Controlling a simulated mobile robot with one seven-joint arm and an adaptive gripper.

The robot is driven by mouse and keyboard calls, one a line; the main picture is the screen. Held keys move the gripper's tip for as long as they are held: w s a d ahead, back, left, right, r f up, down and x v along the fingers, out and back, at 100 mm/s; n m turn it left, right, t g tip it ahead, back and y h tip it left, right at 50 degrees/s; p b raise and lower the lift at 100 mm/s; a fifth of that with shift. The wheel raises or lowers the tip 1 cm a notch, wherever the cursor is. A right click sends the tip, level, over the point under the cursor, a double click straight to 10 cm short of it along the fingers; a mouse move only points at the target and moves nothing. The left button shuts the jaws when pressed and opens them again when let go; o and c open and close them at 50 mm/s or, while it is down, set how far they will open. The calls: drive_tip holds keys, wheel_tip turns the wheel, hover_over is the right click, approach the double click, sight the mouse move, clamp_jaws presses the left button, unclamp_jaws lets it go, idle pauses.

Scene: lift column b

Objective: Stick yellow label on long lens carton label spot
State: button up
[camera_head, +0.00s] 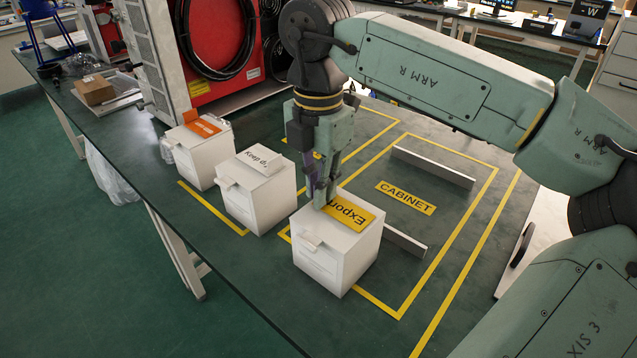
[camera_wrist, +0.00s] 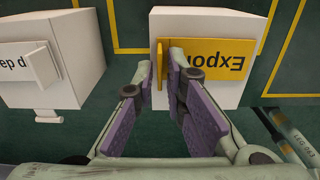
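The yellow label (camera_head: 347,213), printed "Export", lies on top of the nearest white carton (camera_head: 330,262). In the wrist view, the label (camera_wrist: 215,60) shows a raised yellow tab (camera_wrist: 160,62) at its left edge. My gripper (camera_head: 320,196) points down over this carton. In the wrist view, the purple-padded fingers of my gripper (camera_wrist: 160,70) stand on both sides of the tab, with small gaps beside it, so the gripper looks open around it. I cannot read which carton is the long lens one.
A middle white carton (camera_head: 258,205) bears a white "Keep d…" label (camera_head: 260,160). A left white carton (camera_head: 205,160) bears an orange label (camera_head: 203,126). A "CABINET" sign (camera_head: 405,198) and low white bars (camera_head: 433,168) lie inside yellow lines on the table. A red-sided rack (camera_head: 190,45) stands behind.

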drive_tip(key=o, duration=0.3)
wheel_tip(320, 180, up, 12)
idle(0.7)
